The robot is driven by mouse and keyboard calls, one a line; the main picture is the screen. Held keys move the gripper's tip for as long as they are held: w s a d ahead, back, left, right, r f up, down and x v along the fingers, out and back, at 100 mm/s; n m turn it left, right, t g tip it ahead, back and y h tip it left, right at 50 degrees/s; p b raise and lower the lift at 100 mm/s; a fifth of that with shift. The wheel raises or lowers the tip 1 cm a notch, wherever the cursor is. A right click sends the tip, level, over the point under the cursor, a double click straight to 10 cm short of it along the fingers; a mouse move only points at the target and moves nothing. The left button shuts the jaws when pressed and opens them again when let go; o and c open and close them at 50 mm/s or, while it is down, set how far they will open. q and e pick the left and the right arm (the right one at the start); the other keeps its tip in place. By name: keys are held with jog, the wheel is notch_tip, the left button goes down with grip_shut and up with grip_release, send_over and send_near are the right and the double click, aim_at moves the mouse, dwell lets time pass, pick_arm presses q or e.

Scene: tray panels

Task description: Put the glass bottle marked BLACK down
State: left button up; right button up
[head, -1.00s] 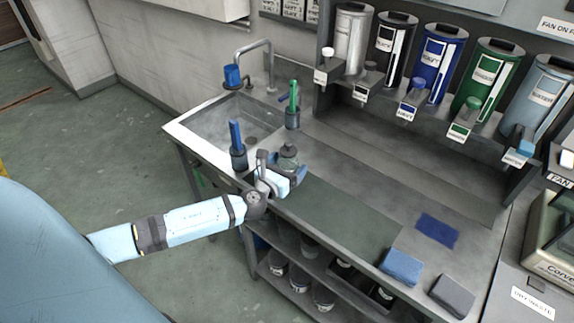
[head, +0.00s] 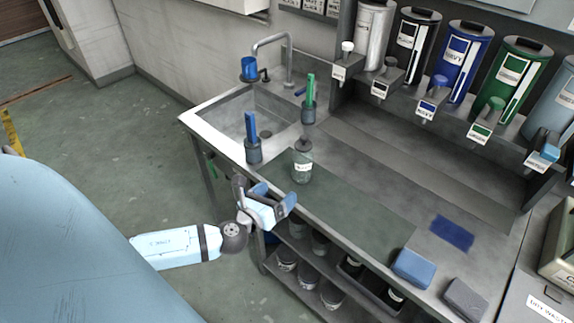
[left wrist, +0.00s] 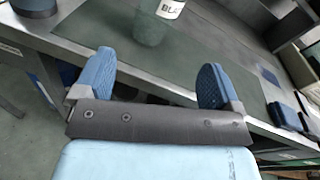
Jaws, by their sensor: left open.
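The glass bottle marked BLACK (head: 302,166) stands upright on the bench (head: 352,205), near its front edge and beside the sink corner. It is clear glass with a white label and a dark top; the label is partly readable in the left wrist view, where the bottle (left wrist: 152,27) is cut off by the top edge. My left gripper (head: 276,198) is open and empty in front of the bottle, apart from it. In the left wrist view its two blue fingers (left wrist: 157,80) are spread wide, with nothing between them. My right gripper is not in view.
A dark holder with a blue-handled tool (head: 252,148) stands left of the bottle, and one with a green-handled tool (head: 309,105) behind it. A sink (head: 245,118) lies at left. A blue sponge (head: 412,267) and a grey one (head: 466,299) lie at right.

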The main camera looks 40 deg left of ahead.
pick_arm(q)
jog(key=s+d+f+n+g+h, duration=0.2)
jog(key=s+d+f+n, duration=0.4)
jog(key=n, duration=0.8)
jog(key=s+d+f+n+g+h, duration=0.2)
jog(key=s+d+f+n+g, duration=0.2)
jog(key=d+n, duration=0.6)
jog(key=s+f+n, duration=0.2)
jog(key=s+n, duration=0.1)
jog(key=n, duration=0.2)
jog(key=shift+s+f+n, duration=0.15)
jog(key=shift+s+n, duration=0.15)
jog(key=shift+d, duration=0.1)
notch_tip(320, 180, up, 8)
jog(key=p, duration=0.8)
jog(key=shift+a+p, duration=0.25)
jog(key=shift+p, duration=0.1)
jog(key=shift+r, duration=0.2)
